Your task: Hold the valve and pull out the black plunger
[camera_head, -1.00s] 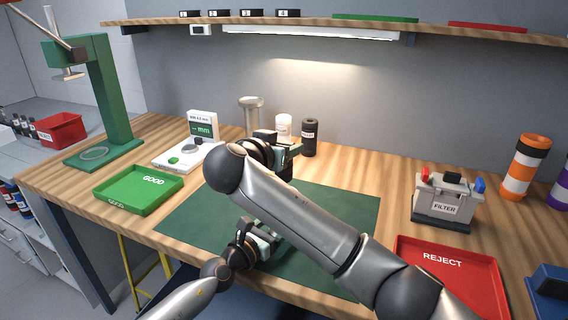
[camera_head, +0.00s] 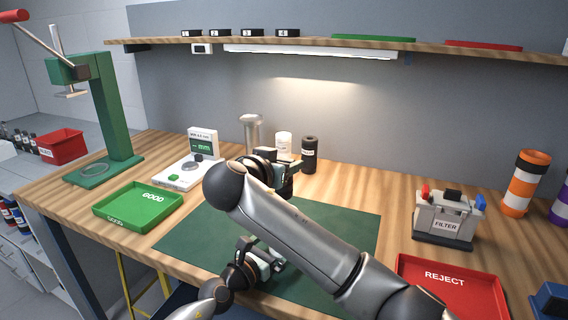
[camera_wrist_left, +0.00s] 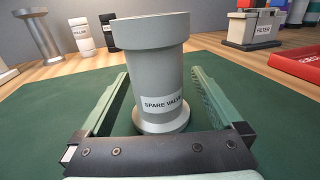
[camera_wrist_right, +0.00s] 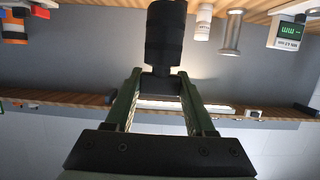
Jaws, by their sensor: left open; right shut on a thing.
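The grey valve (camera_wrist_left: 158,75), labelled SPARE VALVE, stands upright on the green mat (camera_wrist_left: 40,120) in the left wrist view. My left gripper (camera_wrist_left: 160,78) is open with one finger on each side of it, and gaps show beside the valve. In the head view my left gripper (camera_head: 268,262) is low over the mat's front, and the valve is hidden there. In the head view the right gripper (camera_head: 285,170) is above the mat's back, partly behind my arm.
A green GOOD tray (camera_head: 110,217) is at left and a red REJECT tray (camera_head: 408,262) at right. A FILTER box (camera_head: 445,222), a gauge (camera_head: 190,178), a metal post (camera_head: 252,130), and white (camera_head: 283,146) and black (camera_head: 309,155) bottles stand behind. The mat's right part is clear.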

